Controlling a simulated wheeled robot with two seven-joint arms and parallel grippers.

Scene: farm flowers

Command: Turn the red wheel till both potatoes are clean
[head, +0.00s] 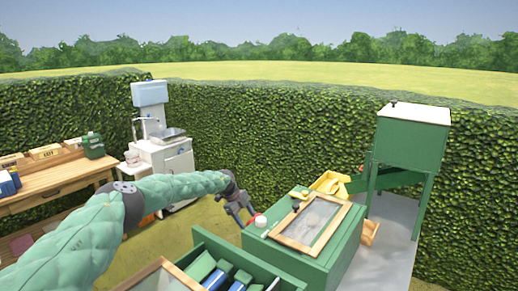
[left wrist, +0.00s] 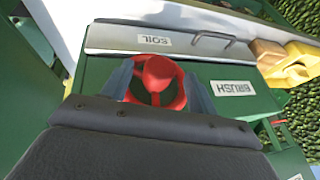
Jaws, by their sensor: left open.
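The red wheel (left wrist: 157,82) shows in the left wrist view, low on the front of a green box labelled BRUSH and SOIL. My left gripper (left wrist: 156,88) is open, with one finger on each side of the wheel. I cannot tell whether the fingers touch it. In the head view my left gripper (head: 243,212) is at the left side of the green box (head: 292,262), and the wheel is hard to make out there. No potatoes can be made out; the inside of the box is not clear. My right gripper is not in view.
The green box has a wood-framed lid window (head: 312,222). An open green drawer (head: 205,240) with several packets is in front. A tall green hopper (head: 412,140) stands behind, near a yellow item (head: 329,182). A wooden bench (head: 55,180) is at left.

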